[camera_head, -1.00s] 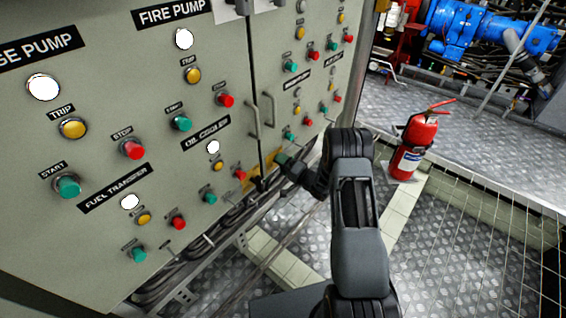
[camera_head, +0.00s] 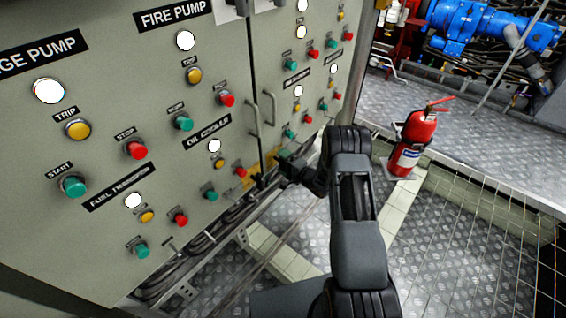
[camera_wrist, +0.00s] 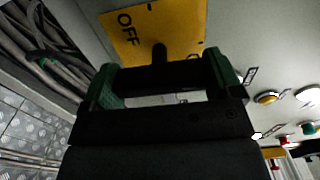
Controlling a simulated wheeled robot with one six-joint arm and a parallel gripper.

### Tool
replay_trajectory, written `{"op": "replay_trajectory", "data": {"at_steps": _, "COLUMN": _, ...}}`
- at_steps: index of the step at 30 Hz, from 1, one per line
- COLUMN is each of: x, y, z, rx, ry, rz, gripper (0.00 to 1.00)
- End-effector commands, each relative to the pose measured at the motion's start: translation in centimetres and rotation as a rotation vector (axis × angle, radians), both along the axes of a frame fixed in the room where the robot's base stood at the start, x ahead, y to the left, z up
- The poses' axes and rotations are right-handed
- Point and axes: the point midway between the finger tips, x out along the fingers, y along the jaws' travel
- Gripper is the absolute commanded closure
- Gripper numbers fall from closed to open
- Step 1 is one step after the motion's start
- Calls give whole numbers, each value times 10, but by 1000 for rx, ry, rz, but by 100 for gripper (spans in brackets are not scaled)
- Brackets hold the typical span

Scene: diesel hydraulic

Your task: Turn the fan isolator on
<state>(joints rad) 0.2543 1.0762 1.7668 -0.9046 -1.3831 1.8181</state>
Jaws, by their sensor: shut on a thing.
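The fan isolator has a yellow plate (camera_wrist: 140,30) marked OFF, with a second marking mostly hidden behind my gripper. A black handle (camera_wrist: 158,52) stands out from the plate. My gripper (camera_wrist: 162,80) has its green-padded fingers on either side of the handle's dark crossbar and is shut on it. In the head view, my gripper (camera_head: 283,163) is at the lower part of the grey cabinet, right beside the yellow plate (camera_head: 268,161). There the handle is too small and covered to make out its angle.
The grey cabinet (camera_head: 110,110) carries several lamps and red, green and yellow buttons. Cables and a rail run below it. A red fire extinguisher (camera_head: 412,143) stands on the floor at right. Blue machinery (camera_head: 480,35) is behind. Tread-plate floor lies open to the right.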

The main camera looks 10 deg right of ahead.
Motion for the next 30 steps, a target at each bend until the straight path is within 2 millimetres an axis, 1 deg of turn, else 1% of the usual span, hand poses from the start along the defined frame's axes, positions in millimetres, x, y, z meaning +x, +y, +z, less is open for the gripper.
{"op": "replay_trajectory", "data": {"at_steps": 4, "x": 0, "y": 0, "z": 0, "rx": 4, "ry": 4, "rz": 0, "gripper": 39}}
{"op": "replay_trajectory", "data": {"at_steps": 5, "x": 0, "y": 0, "z": 0, "rx": 4, "ry": 4, "rz": 0, "gripper": 13}}
{"op": "replay_trajectory", "data": {"at_steps": 9, "x": 0, "y": 0, "z": 0, "rx": 3, "ry": 3, "rz": 0, "gripper": 0}}
{"op": "replay_trajectory", "data": {"at_steps": 16, "x": -1, "y": 0, "z": 0, "rx": 1, "ry": 2, "rz": 0, "gripper": 0}}
{"op": "replay_trajectory", "data": {"at_steps": 20, "x": -8, "y": -6, "z": 0, "rx": 1, "ry": 3, "rz": -2, "gripper": 0}}
{"op": "replay_trajectory", "data": {"at_steps": 23, "x": -20, "y": -15, "z": 1, "rx": 3, "ry": 5, "rz": -4, "gripper": 0}}
{"op": "replay_trajectory", "data": {"at_steps": 30, "x": -60, "y": -45, "z": 1, "rx": 3, "ry": 5, "rz": -5, "gripper": 0}}
